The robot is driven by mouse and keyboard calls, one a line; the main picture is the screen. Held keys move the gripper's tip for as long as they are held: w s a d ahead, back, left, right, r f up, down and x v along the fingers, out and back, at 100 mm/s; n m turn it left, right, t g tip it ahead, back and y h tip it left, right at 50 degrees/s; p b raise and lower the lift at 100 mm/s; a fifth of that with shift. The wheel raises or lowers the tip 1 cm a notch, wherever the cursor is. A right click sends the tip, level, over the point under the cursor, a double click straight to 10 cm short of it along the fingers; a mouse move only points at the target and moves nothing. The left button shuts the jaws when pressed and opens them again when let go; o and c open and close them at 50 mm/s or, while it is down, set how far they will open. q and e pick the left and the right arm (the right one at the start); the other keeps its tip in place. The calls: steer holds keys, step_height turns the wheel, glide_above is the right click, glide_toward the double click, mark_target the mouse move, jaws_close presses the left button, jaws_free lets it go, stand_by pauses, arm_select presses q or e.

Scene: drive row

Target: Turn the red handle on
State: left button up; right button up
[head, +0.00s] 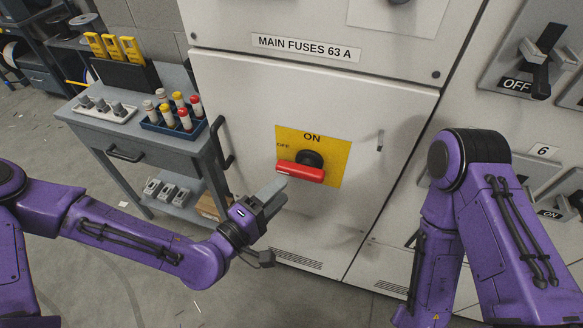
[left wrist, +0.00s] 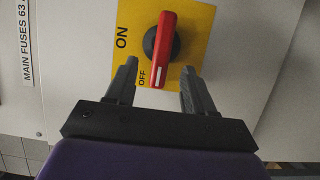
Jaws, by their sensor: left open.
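The red handle (head: 300,172) sits on a black hub on a yellow plate (head: 338,160) marked ON and OFF, on the grey cabinet door. It lies sideways, its left end beside the OFF label. In the left wrist view, the handle (left wrist: 164,50) stands upright in the picture, its white-marked end next to OFF. My left gripper (head: 277,192) is open just in front of the handle's OFF end, below and left of it in the head view. In the left wrist view its fingertips (left wrist: 160,70) lie on either side of the handle's line, with nothing between them held.
A grey cart (head: 150,152) with fuses and yellow tools stands left of the cabinet. A neighbouring panel with a black switch (head: 541,55) is on the right. My right arm is in front of the cabinet at right; its gripper is not visible.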

mark_target(298, 176)
arm_select(q)
steer(key=p+x, duration=0.1)
steer(key=x, duration=0.6)
steer(key=shift+f+p, duration=0.15)
steer(key=shift+p, duration=0.25)
steer(key=shift+w+d, duration=0.4)
steer(key=shift+w, duration=0.15)
steer(key=shift+f, duration=0.1)
